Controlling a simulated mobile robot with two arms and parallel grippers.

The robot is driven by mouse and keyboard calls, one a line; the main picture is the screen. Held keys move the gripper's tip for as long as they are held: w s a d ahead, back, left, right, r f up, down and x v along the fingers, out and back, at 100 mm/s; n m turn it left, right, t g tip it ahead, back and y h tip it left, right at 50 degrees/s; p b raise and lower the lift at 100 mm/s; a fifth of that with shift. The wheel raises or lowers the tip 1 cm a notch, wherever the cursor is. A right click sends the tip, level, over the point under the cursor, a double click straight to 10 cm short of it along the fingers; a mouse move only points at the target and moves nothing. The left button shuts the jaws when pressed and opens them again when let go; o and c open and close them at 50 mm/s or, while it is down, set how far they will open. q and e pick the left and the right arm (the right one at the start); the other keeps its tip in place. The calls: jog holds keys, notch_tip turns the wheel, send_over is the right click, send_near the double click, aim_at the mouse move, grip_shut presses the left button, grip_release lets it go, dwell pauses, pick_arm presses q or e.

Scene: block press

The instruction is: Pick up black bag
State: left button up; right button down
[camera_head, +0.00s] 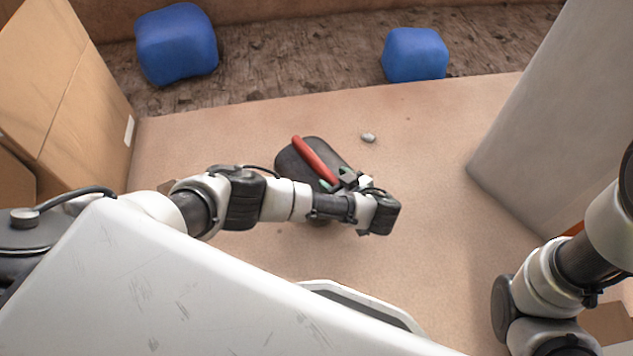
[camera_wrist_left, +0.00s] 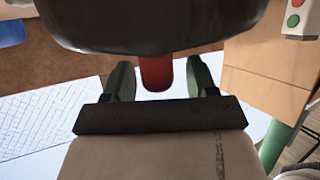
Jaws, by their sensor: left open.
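My left gripper (camera_head: 335,180) is at the lower end of that handle, over the bag's right side. In the left wrist view, the dark bag (camera_wrist_left: 150,22) fills the top. Its red handle (camera_wrist_left: 157,73) hangs between the two green fingers of my open left gripper (camera_wrist_left: 160,80), with space on both sides. My right arm shows at the right edge of the head view, but its gripper does not.
Two blue blocks (camera_head: 177,45) and (camera_head: 414,54) rest on the rough brown strip at the back. A small grey stone (camera_head: 368,138) lies right of the bag. A cardboard box (camera_head: 75,95) stands left, a grey panel (camera_head: 550,110) right. The surface between is mostly clear.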

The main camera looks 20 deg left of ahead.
pick_arm(q)
jog(key=shift+w+a+f, duration=0.1)
jog(key=shift+w+a, duration=0.1)
jog(key=shift+a, duration=0.1)
jog(key=shift+c, duration=0.3)
grip_shut()
